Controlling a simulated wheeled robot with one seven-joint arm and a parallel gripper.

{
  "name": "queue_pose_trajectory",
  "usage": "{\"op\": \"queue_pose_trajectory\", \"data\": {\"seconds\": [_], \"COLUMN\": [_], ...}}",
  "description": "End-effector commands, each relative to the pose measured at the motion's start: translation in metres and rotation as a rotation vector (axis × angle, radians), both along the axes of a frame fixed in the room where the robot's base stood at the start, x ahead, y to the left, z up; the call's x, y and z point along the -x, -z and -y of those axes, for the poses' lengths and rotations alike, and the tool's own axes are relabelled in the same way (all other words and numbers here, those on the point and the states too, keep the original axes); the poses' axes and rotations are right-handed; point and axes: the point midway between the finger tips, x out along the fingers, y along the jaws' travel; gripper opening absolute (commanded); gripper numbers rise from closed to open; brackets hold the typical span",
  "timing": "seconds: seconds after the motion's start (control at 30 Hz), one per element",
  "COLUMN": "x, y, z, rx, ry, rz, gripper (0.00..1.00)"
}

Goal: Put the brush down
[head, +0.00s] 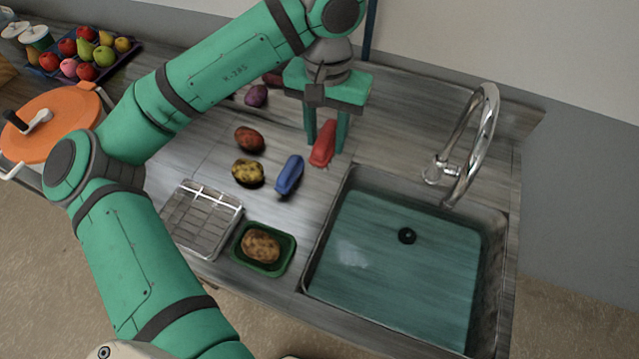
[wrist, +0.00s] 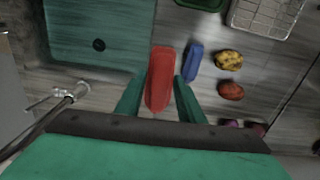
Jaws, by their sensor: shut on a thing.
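A red brush-like object (head: 322,146) is between the fingers of my gripper (head: 326,143), just left of the sink's back left corner. My gripper is shut on it. In the wrist view the red brush (wrist: 161,72) points away from my gripper (wrist: 160,84), with a green finger on each side. Its bristles are not visible, and I cannot tell whether its underside touches the counter. A similar blue object (head: 289,175) lies on the counter nearby; it also shows in the wrist view (wrist: 193,62).
The sink (head: 400,262) and its tap (head: 478,140) are at the right. Potatoes (head: 248,172) lie left of the blue object. A green tray (head: 243,262) with a potato and a wire rack (head: 202,215) are at the counter's front. Bare counter (head: 300,215) lies beside the sink.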

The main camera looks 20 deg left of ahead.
Motion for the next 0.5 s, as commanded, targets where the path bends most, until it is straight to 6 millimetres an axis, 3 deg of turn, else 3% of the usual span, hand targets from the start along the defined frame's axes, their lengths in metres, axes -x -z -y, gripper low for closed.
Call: {"op": "queue_pose_trajectory", "data": {"seconds": [0.3, 0.5], "x": [0.004, 0.004], "y": [0.073, 0.105], "z": [-0.013, -0.013], "rx": [-0.001, 0.000], "ry": [-0.026, -0.024], "rz": [-0.003, -0.001], "gripper": [0.17, 0.17]}}
